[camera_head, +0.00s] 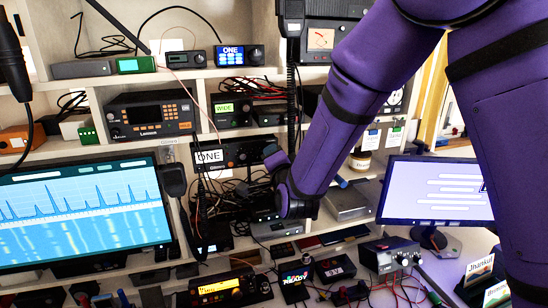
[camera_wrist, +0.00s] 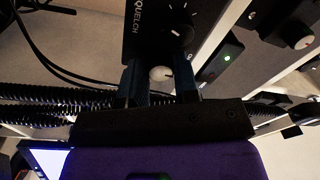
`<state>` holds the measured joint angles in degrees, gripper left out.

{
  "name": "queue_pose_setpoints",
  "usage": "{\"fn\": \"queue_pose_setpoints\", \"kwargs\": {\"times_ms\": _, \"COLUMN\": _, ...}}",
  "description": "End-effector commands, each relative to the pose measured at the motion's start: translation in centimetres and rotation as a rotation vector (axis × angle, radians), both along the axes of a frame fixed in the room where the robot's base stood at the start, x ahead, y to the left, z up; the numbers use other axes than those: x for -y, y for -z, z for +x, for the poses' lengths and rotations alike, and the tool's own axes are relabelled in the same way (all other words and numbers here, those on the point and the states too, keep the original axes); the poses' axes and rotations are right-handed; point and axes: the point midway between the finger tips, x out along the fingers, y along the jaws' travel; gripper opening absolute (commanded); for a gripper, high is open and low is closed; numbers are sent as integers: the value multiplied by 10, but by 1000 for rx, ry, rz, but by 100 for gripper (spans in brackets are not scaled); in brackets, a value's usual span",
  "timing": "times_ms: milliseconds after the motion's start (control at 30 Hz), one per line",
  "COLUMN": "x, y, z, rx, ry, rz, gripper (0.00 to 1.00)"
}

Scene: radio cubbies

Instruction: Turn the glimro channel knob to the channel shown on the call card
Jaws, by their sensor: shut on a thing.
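A dark radio (camera_head: 240,150) with a white label reading "ONE" (camera_head: 209,156) sits in the middle cubby. My gripper (camera_head: 272,158) is at its right end in the head view and partly hides it. In the wrist view, my gripper's two fingers (camera_wrist: 160,75) stand on either side of a small silver knob (camera_wrist: 160,73) on a dark panel (camera_wrist: 150,30). The panel carries the lettering "QUELCH". A dark round knob with white marks (camera_wrist: 180,32) is just beyond the right finger. The gripper is shut on a knob, apparently the silver one.
Other radios fill the cubbies: a blue "ONE" display (camera_head: 231,55), a green "WIDE" display (camera_head: 225,107) and an orange-keyed unit (camera_head: 152,115). Monitors stand at left (camera_head: 85,205) and right (camera_head: 437,190). Cables (camera_head: 405,290) and small boxes crowd the desk.

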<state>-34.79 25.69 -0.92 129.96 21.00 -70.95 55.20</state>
Motion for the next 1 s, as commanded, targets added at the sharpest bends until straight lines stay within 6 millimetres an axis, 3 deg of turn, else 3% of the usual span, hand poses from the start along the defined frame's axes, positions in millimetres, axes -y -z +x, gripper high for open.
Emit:
{"fn": "queue_pose_setpoints", "kwargs": {"times_ms": 300, "x": 0, "y": 1, "z": 0, "rx": 30, "ry": -1, "rz": -110, "gripper": 5}}
{"fn": "queue_pose_setpoints", "kwargs": {"times_ms": 833, "x": 0, "y": 1, "z": 0, "rx": 35, "ry": -2, "rz": -132, "gripper": 5}}
{"fn": "queue_pose_setpoints", "kwargs": {"times_ms": 867, "x": 0, "y": 1, "z": 0, "rx": 35, "ry": -2, "rz": -132, "gripper": 33}}
{"fn": "queue_pose_setpoints", "kwargs": {"times_ms": 933, "x": 0, "y": 1, "z": 0, "rx": 35, "ry": -2, "rz": -132, "gripper": 49}}
{"fn": "queue_pose_setpoints", "kwargs": {"times_ms": 1000, "x": 0, "y": 1, "z": 0, "rx": 36, "ry": -1, "rz": -132, "gripper": 54}}
